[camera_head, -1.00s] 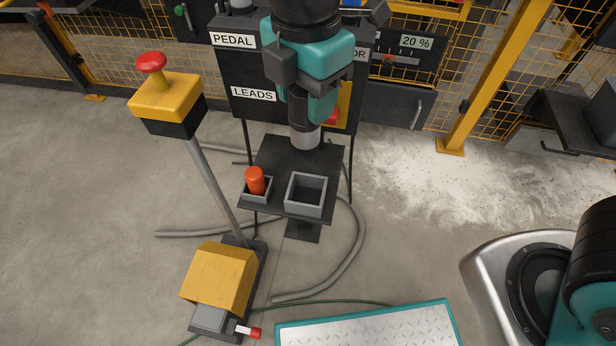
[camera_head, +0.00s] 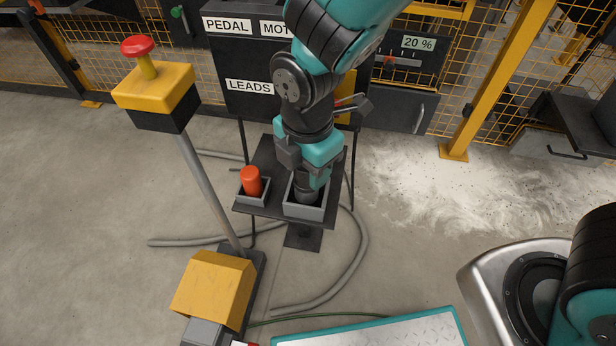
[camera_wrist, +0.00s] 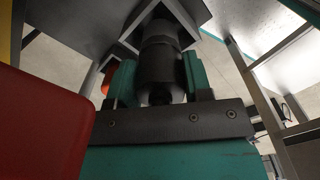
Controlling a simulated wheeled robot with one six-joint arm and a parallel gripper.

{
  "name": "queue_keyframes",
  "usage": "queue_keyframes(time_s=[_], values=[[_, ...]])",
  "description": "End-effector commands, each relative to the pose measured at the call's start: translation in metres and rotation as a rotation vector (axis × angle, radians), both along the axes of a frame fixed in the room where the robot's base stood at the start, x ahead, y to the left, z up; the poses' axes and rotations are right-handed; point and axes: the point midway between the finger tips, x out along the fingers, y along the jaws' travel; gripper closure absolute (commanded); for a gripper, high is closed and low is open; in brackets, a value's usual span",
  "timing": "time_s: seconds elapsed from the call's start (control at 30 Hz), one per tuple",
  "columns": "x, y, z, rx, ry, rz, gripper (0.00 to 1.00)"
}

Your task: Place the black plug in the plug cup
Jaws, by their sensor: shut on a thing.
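The black plug (camera_head: 307,195) is held upright in my gripper (camera_head: 312,178), its lower end down inside the square grey plug cup (camera_head: 303,212) on the small dark stand. In the wrist view the teal fingers of my gripper (camera_wrist: 158,80) are shut on either side of the dark cylindrical plug (camera_wrist: 158,62). The cup's grey wall (camera_wrist: 193,12) shows around its far end. Whether the plug touches the cup's floor is hidden.
A red-orange plug (camera_head: 251,181) stands in a smaller grey cup (camera_head: 250,198) just left. A dark labelled cabinet (camera_head: 225,70) is behind. A yellow post box with a red button (camera_head: 137,46) stands at left. A large red surface (camera_wrist: 40,125) fills the wrist view's lower left.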

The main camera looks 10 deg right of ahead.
Motion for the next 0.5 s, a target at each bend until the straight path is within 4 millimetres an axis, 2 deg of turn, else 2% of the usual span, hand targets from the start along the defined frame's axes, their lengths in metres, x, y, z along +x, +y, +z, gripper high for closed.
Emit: queue_keyframes(time_s=[0.03, 0.13, 0.5], values=[[-0.001, 0.000, -0.013, -0.003, 0.004, 0.000, 0.81], [-0.001, 0.000, -0.027, -0.002, 0.003, 0.001, 0.81], [0.000, 0.001, -0.030, -0.001, 0.001, 0.001, 0.81]])
